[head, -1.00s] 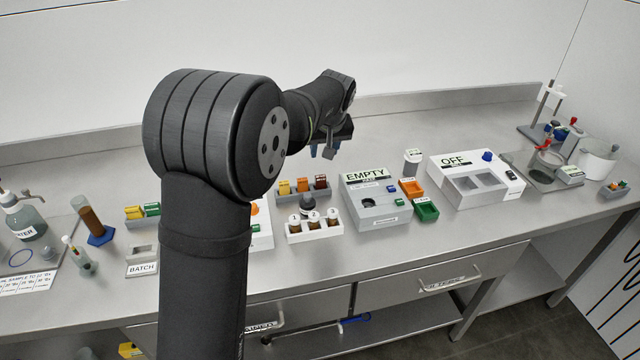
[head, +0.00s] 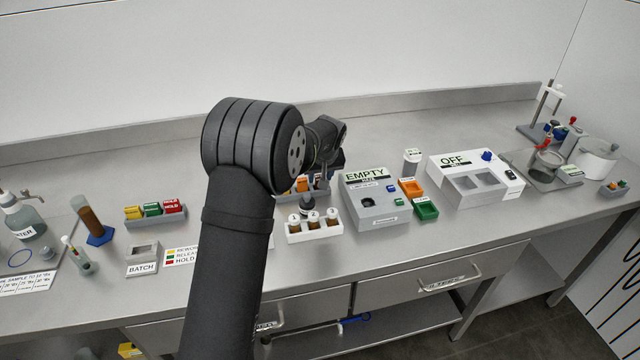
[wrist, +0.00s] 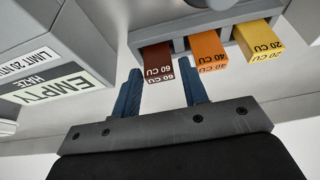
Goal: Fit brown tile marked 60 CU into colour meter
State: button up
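The brown tile marked 60 CU (wrist: 157,63) sits in a grey rack (wrist: 199,31) beside the orange 40 CU tile and yellow 20 CU tile. My gripper (wrist: 160,74) is open, with its blue fingers on either side of the brown tile's end in the wrist view. I cannot tell whether they touch it. In the head view my arm largely hides my gripper and the rack.
A white holder with several numbered vials (head: 314,231) stands in front of the rack. A white OFF unit (head: 476,180) is farther right. The bench behind is clear.

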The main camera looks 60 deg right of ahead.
jog(key=c, duration=0.7)
